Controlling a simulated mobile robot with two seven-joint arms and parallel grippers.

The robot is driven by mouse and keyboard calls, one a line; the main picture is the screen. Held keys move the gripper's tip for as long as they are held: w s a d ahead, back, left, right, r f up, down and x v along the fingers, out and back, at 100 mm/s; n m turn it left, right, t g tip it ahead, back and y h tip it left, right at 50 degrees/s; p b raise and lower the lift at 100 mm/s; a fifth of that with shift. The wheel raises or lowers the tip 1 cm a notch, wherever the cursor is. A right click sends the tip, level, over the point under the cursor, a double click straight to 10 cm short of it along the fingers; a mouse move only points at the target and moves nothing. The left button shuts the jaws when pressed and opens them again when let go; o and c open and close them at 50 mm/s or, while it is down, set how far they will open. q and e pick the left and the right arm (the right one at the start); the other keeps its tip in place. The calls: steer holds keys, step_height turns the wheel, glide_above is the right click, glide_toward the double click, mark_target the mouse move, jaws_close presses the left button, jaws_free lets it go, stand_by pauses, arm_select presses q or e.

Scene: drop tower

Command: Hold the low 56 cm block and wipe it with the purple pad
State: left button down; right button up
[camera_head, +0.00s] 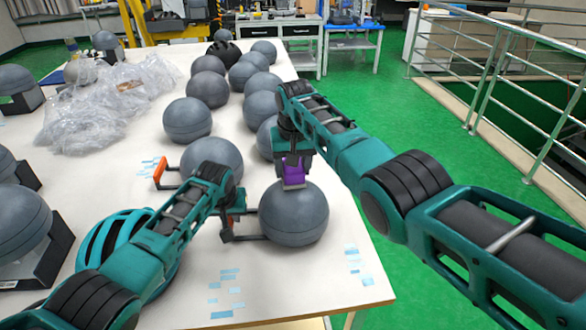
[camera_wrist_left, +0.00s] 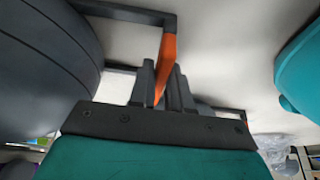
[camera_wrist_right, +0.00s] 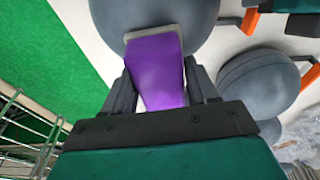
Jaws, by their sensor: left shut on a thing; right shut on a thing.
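The block is a dark grey ball (camera_head: 293,218) near the table's right edge, with a thin dark bracket and an orange grip reaching out to its left. My left gripper (camera_head: 229,224) is shut on the orange grip (camera_wrist_left: 167,62), beside the ball; the ball fills the left of the left wrist view (camera_wrist_left: 40,70). My right gripper (camera_wrist_right: 160,88) is shut on the purple pad (camera_head: 293,172), which has a grey edge. The pad lies against or just over the ball's top; I cannot tell if they touch. In the right wrist view the ball (camera_wrist_right: 150,12) is behind the pad.
Another ball with an orange handle (camera_head: 158,172) stands just behind. Several grey balls fill the back of the white table (camera_head: 330,262). A teal helmet (camera_head: 112,240) lies beside my left arm. Crumpled clear plastic (camera_head: 110,100) is at left. The table's front right is clear except blue tape pieces.

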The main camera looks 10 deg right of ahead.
stand_by(0.3)
steer(key=shift+r, duration=3.45)
arm_select(q)
steer(key=c, duration=1)
jaws_free()
steer(key=shift+r, duration=0.1)
